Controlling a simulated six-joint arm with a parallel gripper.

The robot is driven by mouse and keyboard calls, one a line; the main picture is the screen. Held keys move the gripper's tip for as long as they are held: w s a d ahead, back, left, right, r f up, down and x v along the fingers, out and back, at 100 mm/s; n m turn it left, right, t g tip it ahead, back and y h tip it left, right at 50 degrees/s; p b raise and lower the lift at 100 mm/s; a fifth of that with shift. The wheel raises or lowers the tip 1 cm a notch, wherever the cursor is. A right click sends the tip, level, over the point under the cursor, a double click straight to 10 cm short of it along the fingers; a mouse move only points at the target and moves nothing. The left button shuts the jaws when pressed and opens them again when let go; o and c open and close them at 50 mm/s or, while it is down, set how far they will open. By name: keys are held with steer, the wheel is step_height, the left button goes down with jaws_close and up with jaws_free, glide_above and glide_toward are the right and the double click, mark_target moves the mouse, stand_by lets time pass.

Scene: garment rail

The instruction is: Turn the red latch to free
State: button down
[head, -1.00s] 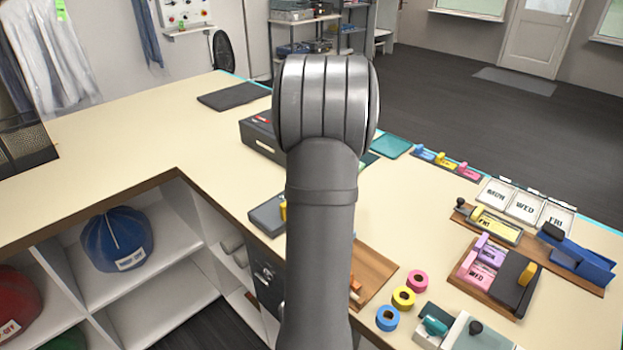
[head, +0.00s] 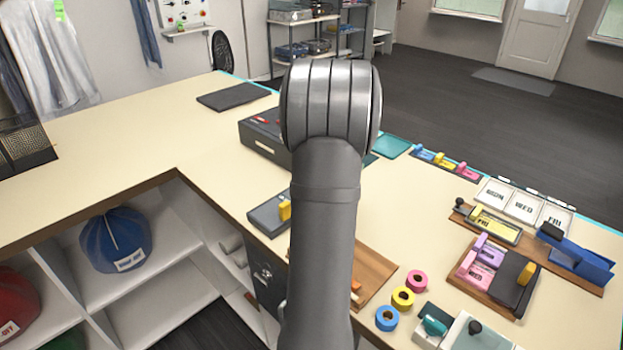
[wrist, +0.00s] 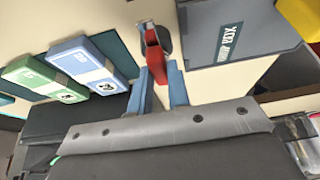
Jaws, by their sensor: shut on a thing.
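The red latch (wrist: 154,58) is in the upper middle of the wrist view, with a grey rounded part (wrist: 164,40) beside its far end. The blue fingertips of my gripper (wrist: 160,84) are on either side of the latch's near end, shut on it. The latch's lower end and its mount are partly hidden between the fingers. In the head view my arm covers the working area, and neither the latch nor my fingertips can be seen.
In the wrist view, a grey lettered box (wrist: 237,35) lies right of the latch, and blue (wrist: 92,62) and green (wrist: 45,78) labelled blocks lie left.

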steer(key=c, duration=1.4)
jaws_free()
steer(key=shift+o, duration=0.2)
steer(key=v, duration=1.7)
steer(key=shift+r, duration=0.25)
steer(key=x, duration=1.7)
steer(key=shift+f, duration=0.3)
steer(key=shift+r, duration=0.1)
